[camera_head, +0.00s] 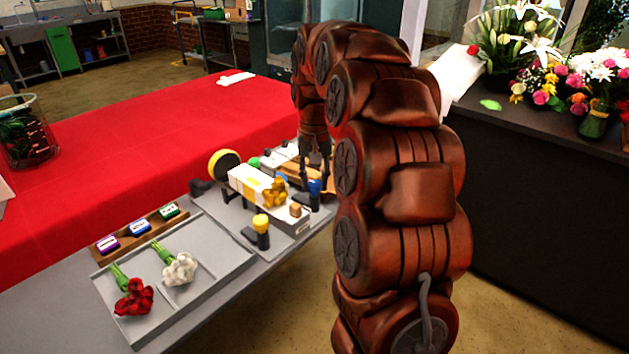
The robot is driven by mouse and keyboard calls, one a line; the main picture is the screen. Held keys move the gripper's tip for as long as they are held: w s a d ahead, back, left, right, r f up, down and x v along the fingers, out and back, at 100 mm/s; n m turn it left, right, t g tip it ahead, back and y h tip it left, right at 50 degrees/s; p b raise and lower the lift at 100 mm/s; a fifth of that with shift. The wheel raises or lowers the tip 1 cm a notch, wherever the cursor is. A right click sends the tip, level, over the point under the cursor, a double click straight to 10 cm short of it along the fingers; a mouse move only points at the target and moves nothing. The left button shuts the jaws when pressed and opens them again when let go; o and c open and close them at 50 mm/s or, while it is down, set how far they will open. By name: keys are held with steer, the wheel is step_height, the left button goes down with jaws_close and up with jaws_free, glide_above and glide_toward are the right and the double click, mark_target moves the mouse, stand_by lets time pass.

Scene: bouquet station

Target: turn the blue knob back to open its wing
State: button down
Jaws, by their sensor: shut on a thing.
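The blue knob (315,187) stands at the right side of the grey bouquet station (232,217), on a dark mount. My gripper (319,174) comes down from above, small and dark in this view, and is shut on the blue knob. Its fingers are partly lost against the dark parts around them. A yellow knob (261,223) stands upright at the station's front and a green knob (253,162) at its back. A white block (250,182) with a yellow band and a gold bunch (275,193) lies between them. The blue knob's wing cannot be made out clearly.
A grey tray (222,237) at the front left holds a red flower bunch (134,297) and a white one (180,269). A wooden rack (120,252) with coloured labelled blocks lies behind it. A yellow disc (222,162) stands behind the station. The red-covered table (130,130) is mostly clear.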

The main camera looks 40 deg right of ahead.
mark_target(314, 183)
stand_by(0.3)
steer(key=c, duration=0.8)
jaws_free()
steer(key=shift+r, duration=0.1)
step_height(314, 183, up, 12)
stand_by(0.9)
